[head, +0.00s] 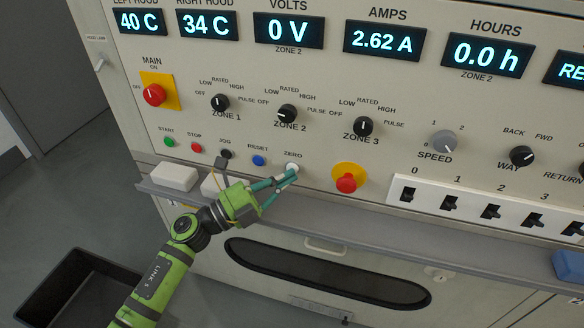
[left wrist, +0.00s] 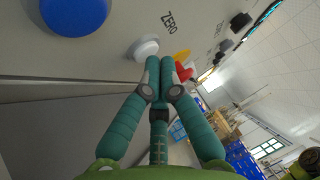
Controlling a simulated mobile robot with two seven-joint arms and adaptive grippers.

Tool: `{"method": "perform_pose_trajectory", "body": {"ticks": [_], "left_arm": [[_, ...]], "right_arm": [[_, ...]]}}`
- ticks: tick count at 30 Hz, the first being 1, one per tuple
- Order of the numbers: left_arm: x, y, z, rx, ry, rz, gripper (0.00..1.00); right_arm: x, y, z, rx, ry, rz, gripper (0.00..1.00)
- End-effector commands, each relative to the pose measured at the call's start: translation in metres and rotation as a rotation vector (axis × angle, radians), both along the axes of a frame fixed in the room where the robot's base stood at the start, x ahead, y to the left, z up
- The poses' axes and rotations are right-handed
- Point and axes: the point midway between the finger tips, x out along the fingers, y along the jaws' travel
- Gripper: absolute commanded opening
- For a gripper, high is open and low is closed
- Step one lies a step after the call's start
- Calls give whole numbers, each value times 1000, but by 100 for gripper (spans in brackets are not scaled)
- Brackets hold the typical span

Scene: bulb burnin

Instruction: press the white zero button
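The white zero button (head: 292,167) is on the panel under the label ZERO, right of the blue reset button (head: 258,160). My left gripper (head: 290,177) is at the panel with its teal fingers pointing at the zero button, tips at its lower edge in the head view. In the left wrist view the fingertips (left wrist: 160,64) are together with nothing between them, and the white button (left wrist: 144,48) shows just beside them. I cannot tell whether the tips touch it. My right gripper is not in view.
A red mushroom button (head: 346,183) on a yellow plate is close right of the zero button. A grey ledge (head: 400,243) runs below, bearing white blocks (head: 174,177) at left and a blue block (head: 569,266) at right. A black bin (head: 75,290) stands on the floor.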

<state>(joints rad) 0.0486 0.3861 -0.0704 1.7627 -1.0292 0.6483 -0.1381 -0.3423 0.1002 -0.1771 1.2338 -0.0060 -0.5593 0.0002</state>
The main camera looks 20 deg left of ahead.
Motion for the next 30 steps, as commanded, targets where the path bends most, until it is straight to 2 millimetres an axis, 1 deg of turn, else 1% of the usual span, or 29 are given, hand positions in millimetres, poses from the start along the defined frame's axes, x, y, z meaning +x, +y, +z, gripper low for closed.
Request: {"method": "perform_pose_trajectory", "body": {"ticks": [6, 17, 30], "left_arm": [[-11, 1, 1, -1, -1, 0, 0], [-14, 1, 0, 0, 0, -1, 0], [-55, 2, 1, 1, 1, -1, 0]], "right_arm": [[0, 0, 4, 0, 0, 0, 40], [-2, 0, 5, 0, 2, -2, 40], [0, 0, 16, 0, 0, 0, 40]]}}
